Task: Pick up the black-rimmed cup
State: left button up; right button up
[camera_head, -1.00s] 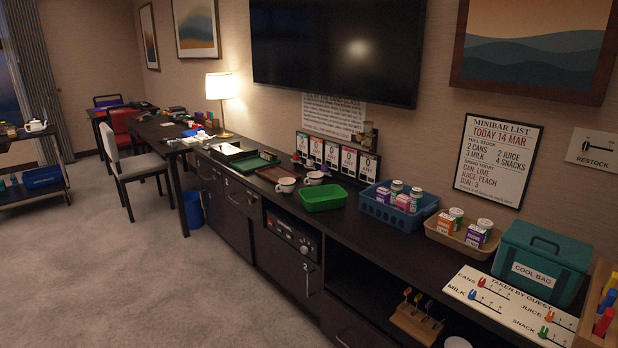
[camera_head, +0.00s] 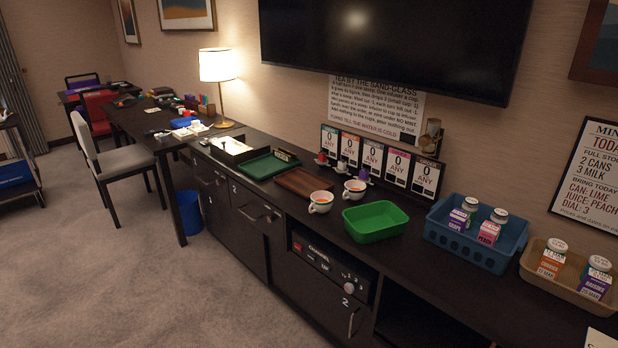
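Two white cups stand side by side on the dark counter. The nearer cup (camera_head: 320,202) is at the left, and the farther cup (camera_head: 354,189) is just behind it to the right. Neither of my grippers is in view.
A green bin (camera_head: 375,236) stands just right of the cups. A brown tray (camera_head: 305,181) and a green tray (camera_head: 270,165) lie to their left. A blue basket (camera_head: 478,262) holds cartons and jars. Several numbered cards (camera_head: 376,158) stand behind.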

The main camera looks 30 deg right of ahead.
aim_at(354, 191)
jog(key=i+z, duration=0.1)
jog(key=i, duration=0.5)
jog(key=i+j+z, duration=0.15)
jog(key=i, duration=0.45)
jog(key=i+j+z, duration=0.1)
jog(key=i+z, duration=0.15)
jog(key=z, duration=0.2)
jog(key=i+j+z, duration=0.15)
jog(key=z, duration=0.25)
jog(key=i+j+z, duration=0.25)
jog(key=z, duration=0.2)
